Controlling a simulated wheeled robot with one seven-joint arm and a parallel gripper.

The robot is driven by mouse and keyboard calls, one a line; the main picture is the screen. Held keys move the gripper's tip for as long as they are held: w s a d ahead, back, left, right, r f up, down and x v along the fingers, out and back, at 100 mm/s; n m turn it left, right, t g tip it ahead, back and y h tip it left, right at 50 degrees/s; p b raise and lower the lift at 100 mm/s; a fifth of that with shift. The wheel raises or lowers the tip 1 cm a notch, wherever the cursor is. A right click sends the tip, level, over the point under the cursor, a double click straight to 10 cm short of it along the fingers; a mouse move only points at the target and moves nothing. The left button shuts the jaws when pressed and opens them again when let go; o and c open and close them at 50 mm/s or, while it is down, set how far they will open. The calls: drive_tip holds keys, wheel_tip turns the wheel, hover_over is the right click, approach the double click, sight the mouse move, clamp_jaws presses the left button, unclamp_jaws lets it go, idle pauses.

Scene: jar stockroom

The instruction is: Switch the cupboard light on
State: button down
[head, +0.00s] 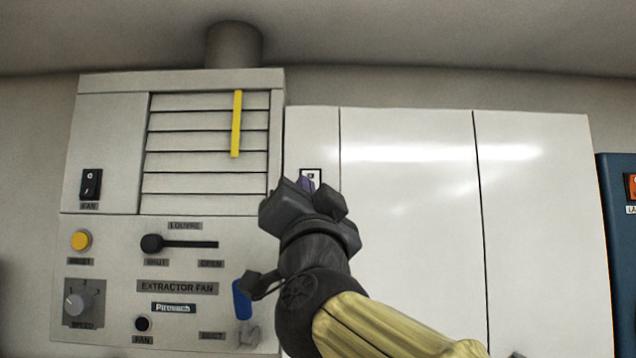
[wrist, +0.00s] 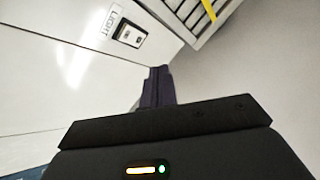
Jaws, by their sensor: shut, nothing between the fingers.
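The light switch (wrist: 131,34) is a small dark-framed pale plate on the white cupboard, with a LIGHT label (wrist: 109,21) beside it in the wrist view. In the head view the switch (head: 311,174) shows just above my gripper, which hides its lower part. My gripper (head: 304,184) has its dark purple fingers together and empty. In the wrist view the fingertips (wrist: 158,72) are apart from the switch in the picture, below and right of it. I cannot tell how far they are from the panel, or whether the switch is on.
The extractor fan unit (head: 110,135) stands left of the cupboard (head: 405,190), with a FAN rocker (head: 91,184), a yellow button (head: 81,240), a louvre slider (head: 152,243), a speed knob (head: 75,304) and a blue handle (head: 242,299). A dark blue unit (head: 618,250) is at the right edge.

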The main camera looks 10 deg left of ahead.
drive_tip(key=shift+s+d+r+m+t, duration=0.1)
drive_tip(key=shift+r+m+t, duration=0.1)
drive_tip(key=shift+r, duration=0.3)
drive_tip(key=shift+s+d+r+m+t, duration=0.1)
drive_tip(key=shift+r+m, duration=0.1)
drive_tip(key=shift+r, duration=0.3)
drive_tip(key=shift+s, duration=0.15)
drive_tip(key=w+a+f, duration=0.1)
drive_tip(key=w+a, duration=0.1)
drive_tip(key=w, duration=0.6)
drive_tip(key=shift+w, duration=0.2)
drive_tip(key=shift+f, duration=0.1)
idle(1.2)
drive_tip(key=shift+w+a, duration=0.1)
drive_tip(key=shift+w, duration=0.3)
